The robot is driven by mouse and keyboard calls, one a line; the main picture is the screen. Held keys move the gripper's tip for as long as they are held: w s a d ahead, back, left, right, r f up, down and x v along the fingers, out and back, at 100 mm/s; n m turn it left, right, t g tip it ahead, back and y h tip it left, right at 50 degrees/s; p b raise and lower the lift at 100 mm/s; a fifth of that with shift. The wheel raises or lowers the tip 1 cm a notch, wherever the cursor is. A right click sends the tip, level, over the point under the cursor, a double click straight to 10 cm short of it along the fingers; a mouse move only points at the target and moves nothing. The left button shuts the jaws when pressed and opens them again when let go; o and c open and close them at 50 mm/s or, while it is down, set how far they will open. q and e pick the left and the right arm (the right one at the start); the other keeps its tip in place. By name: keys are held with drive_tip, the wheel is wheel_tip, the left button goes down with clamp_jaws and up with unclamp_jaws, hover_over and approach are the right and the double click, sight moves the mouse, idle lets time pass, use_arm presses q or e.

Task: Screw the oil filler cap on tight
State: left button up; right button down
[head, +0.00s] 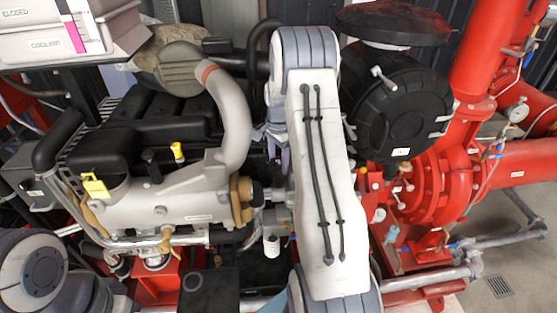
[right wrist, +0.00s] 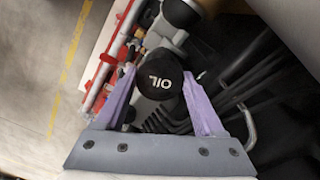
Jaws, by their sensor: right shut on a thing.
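The oil filler cap (right wrist: 160,79) is round and black with white "OIL" lettering on top, seen in the right wrist view. My right gripper (right wrist: 158,90) is shut on it, with one purple finger on each side. The cap's underside and its seat are hidden, so I cannot tell how it sits on the neck. In the head view the right gripper (head: 278,152) shows only partly, beside the grey and black engine (head: 160,204); my right arm hides the cap. My left gripper is not in view.
A grey hose (head: 234,115) curves over the engine left of the right gripper. A black round housing (head: 402,105) and the red pump (head: 432,190) stand to the right. A yellow handle (head: 178,151) rises from the engine.

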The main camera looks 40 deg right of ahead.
drive_tip(key=shift+w+r, duration=0.1)
drive_tip(key=shift+r, duration=0.05)
drive_tip(key=m, duration=0.3)
drive_tip(key=shift+d+p, duration=0.1)
drive_tip(key=shift+p, duration=0.2)
drive_tip(key=shift+m, duration=0.3)
drive_tip(key=shift+r, duration=0.1)
unclamp_jaws()
